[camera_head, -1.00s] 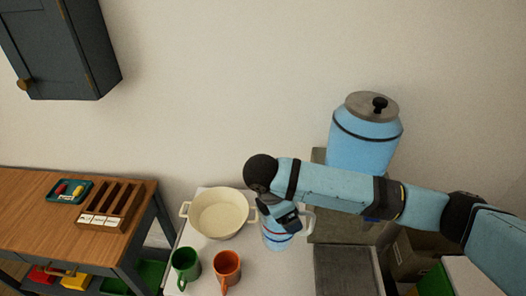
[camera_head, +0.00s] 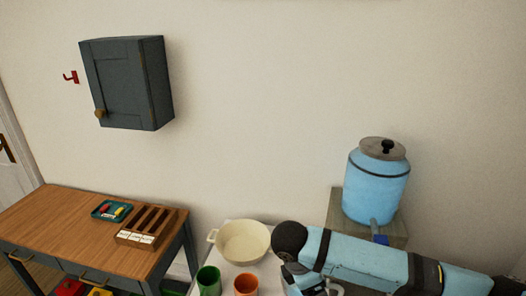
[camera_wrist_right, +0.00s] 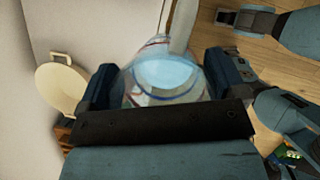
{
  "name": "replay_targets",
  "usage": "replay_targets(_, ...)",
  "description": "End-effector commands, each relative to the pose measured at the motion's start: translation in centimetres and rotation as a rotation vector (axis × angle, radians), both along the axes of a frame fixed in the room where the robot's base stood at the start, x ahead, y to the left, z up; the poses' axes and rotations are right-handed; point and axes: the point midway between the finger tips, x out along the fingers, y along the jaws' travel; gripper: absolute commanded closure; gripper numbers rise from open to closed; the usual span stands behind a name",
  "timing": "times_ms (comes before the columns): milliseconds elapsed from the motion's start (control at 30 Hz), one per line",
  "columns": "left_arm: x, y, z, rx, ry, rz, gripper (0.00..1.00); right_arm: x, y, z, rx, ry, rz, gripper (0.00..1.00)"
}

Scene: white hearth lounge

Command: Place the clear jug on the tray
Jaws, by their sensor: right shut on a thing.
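The clear jug (camera_wrist_right: 165,75), with red and blue bands, is between the two fingers of my right gripper (camera_wrist_right: 160,82) in the right wrist view. The fingers are shut on it. In the head view my right gripper (camera_head: 298,284) is at the bottom edge, right of the orange mug, and the jug is mostly hidden or cut off. A small teal tray (camera_head: 97,213) holding a red and a yellow thing lies on the wooden sideboard at left. A gripper-like end, likely my left gripper (camera_wrist_right: 226,18), shows at the top right of the wrist view; its jaws are unclear.
A cream pot (camera_head: 243,242) stands left of my right arm, with a green mug (camera_head: 208,281) and an orange mug (camera_head: 245,284) in front. A blue dispenser (camera_head: 376,190) stands behind the arm. A slotted wooden box (camera_head: 128,238) is beside the teal tray.

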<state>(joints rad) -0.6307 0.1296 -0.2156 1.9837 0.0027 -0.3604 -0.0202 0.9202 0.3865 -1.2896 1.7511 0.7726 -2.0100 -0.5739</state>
Motion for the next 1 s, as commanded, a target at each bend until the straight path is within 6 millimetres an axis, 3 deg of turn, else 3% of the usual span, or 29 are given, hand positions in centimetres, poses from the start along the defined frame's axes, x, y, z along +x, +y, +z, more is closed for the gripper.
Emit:
replay_targets(267,0.3,0.0,0.2,-0.001,-0.006,0.000,0.57,-0.4,-3.9,0.1,-0.002,0.000,-0.419,0.61)
replay_targets(600,0.8,0.0,0.5,0.000,-0.015,0.000,0.57,-2.1,-9.8,1.6,-0.002,0.001,-1.189,0.61)
replay_targets(800,0.2,0.0,0.1,0.000,-0.005,-0.001,0.57,-3.1,-12.0,2.8,-0.001,0.001,-1.566,0.61)
replay_targets(1000,0.2,0.0,0.1,0.000,-0.004,-0.001,0.57,-3.6,-12.8,3.5,0.000,0.002,-1.744,0.61)
